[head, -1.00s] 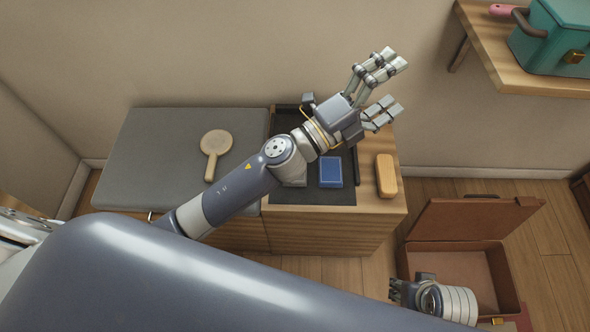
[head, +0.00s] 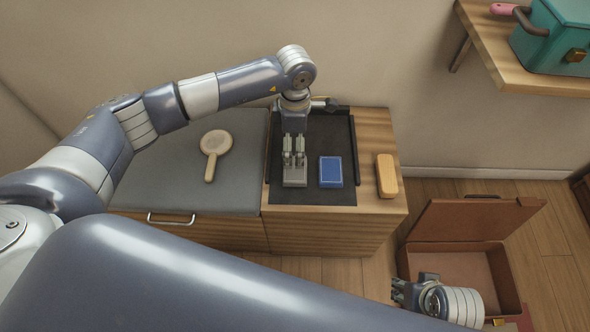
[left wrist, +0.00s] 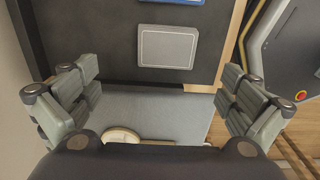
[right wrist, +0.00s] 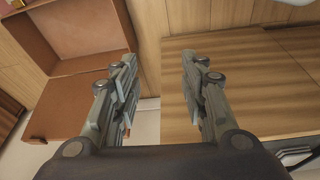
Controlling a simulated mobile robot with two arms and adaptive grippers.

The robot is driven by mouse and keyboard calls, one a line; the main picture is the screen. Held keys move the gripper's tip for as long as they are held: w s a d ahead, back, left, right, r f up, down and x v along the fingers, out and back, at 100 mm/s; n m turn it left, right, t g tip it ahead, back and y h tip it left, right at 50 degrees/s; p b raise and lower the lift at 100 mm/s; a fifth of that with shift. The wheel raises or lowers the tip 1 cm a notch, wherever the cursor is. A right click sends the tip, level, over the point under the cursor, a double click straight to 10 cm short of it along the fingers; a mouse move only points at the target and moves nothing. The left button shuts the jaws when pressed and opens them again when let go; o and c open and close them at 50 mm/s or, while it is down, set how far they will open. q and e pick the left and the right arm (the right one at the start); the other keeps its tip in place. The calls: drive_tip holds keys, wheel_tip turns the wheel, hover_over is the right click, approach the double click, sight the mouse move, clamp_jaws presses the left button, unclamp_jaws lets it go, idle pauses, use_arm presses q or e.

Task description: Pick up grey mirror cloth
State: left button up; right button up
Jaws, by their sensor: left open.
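The grey mirror cloth (head: 295,181) is a flat grey rectangle on the black mat (head: 325,197), left of a blue block (head: 330,172). My left gripper (head: 294,158) points down at the cloth's far edge and covers part of it in the head view. In the left wrist view the cloth (left wrist: 167,46) lies whole ahead of the spread, empty fingers (left wrist: 160,98). Whether they touch the cloth I cannot tell. My right gripper (head: 397,291) is low at the right; its fingers (right wrist: 160,75) are apart with nothing between them.
A round wooden hand mirror or brush (head: 215,148) lies on the grey cabinet top (head: 165,165) at left. An orange-tan block (head: 386,176) stands on the wood at right. An open brown case (head: 460,262) is on the floor. A teal box (head: 555,38) sits on a shelf (head: 500,62).

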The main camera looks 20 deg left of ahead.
sight(295, 171)
use_arm(q)
wheel_tip(295, 171, down, 4)
drive_tip(key=shift+s+d+r, duration=0.1)
drive_tip(key=f, duration=0.1)
drive_tip(key=f+b, duration=0.1)
drive_tip(key=f, duration=0.3)
drive_tip(key=shift+s+d, duration=0.1)
drive_tip(key=shift+s, duration=0.25)
drive_tip(key=shift+f, duration=0.25)
use_arm(e)
drive_tip(key=v, duration=0.5)
drive_tip(key=shift+d+r, duration=0.1)
drive_tip(key=shift+r, duration=0.3)
use_arm(q)
drive_tip(key=shift+c, duration=0.6)
drive_tip(key=c, duration=1)
